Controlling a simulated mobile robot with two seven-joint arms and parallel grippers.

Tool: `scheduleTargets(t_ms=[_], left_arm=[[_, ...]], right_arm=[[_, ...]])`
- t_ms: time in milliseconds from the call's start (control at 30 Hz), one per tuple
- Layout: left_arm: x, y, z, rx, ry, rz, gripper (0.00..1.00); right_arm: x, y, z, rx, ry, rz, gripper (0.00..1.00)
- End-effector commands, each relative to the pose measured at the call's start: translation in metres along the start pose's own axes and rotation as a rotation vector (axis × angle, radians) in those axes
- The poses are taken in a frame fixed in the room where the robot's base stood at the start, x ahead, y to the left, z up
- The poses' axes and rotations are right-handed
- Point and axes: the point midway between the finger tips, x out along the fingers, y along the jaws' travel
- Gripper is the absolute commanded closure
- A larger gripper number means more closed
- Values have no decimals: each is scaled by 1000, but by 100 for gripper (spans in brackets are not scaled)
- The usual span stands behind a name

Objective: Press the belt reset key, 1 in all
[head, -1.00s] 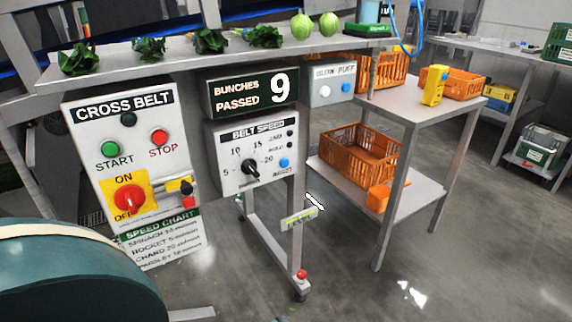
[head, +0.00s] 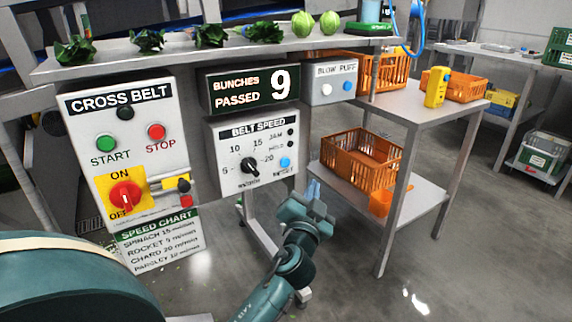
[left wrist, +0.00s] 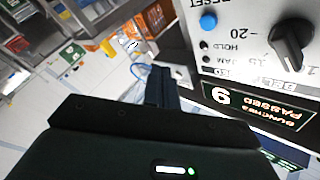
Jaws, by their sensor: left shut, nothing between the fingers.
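The belt speed panel (head: 230,175) hangs under the bench edge, with a black dial (head: 250,167) and a blue reset key (head: 285,162) at its lower right. In the left wrist view the blue key (left wrist: 208,21) shows beside the word RESET, upside down, with the dial (left wrist: 292,45) to its right. My left gripper (head: 314,190) is shut and empty. In the head view it appears below and to the right of the key, apart from it. Its fingers (left wrist: 158,85) also show in the left wrist view. My right gripper is out of view.
The cross belt panel (head: 80,139) with start, stop and a red switch stands left. The blow puff box (head: 325,95), with another blue button, is at upper right. A steel table (head: 400,103) with orange crates stands right. Leafy bunches lie on the bench.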

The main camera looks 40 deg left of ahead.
Motion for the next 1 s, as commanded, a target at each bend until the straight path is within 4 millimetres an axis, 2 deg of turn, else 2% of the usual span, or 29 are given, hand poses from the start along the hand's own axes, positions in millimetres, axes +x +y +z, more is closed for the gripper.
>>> scheduleTargets(t_ms=[267,700,1000], left_arm=[[10,-8,6,4,3,0,100],[51,-36,37,1,1,1,100],[61,-44,44,1,2,2,100]], right_arm=[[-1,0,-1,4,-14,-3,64],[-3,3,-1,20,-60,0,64],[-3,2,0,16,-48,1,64]])
